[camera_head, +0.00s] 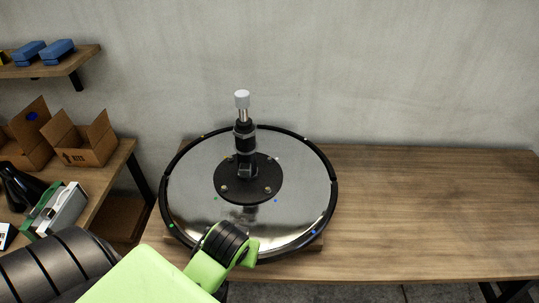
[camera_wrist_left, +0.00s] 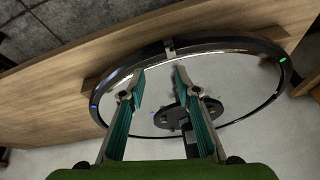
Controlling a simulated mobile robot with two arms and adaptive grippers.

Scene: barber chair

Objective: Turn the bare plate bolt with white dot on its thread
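A black round plate (camera_head: 248,180) with bolts sits on the mirror-like disc (camera_head: 300,180). Two silver bolt heads show on its front part, one at left (camera_head: 224,188) and one at right (camera_head: 267,190). I cannot make out a white dot on any bolt. Small green and blue dots lie near the plate's edge. My left gripper (camera_wrist_left: 158,72) is open and empty, its two teal fingers apart over the disc. In the left wrist view the plate (camera_wrist_left: 190,112) is partly hidden behind the right-hand finger. The head view shows my left arm, not its fingertips. My right gripper is not in view.
A black and chrome post (camera_head: 245,135) with a white top rises from the plate. The disc has a raised black rim (camera_head: 333,200) and lies on a wooden table (camera_head: 430,200), clear at right. Open cardboard boxes (camera_head: 90,140) stand on a shelf at left.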

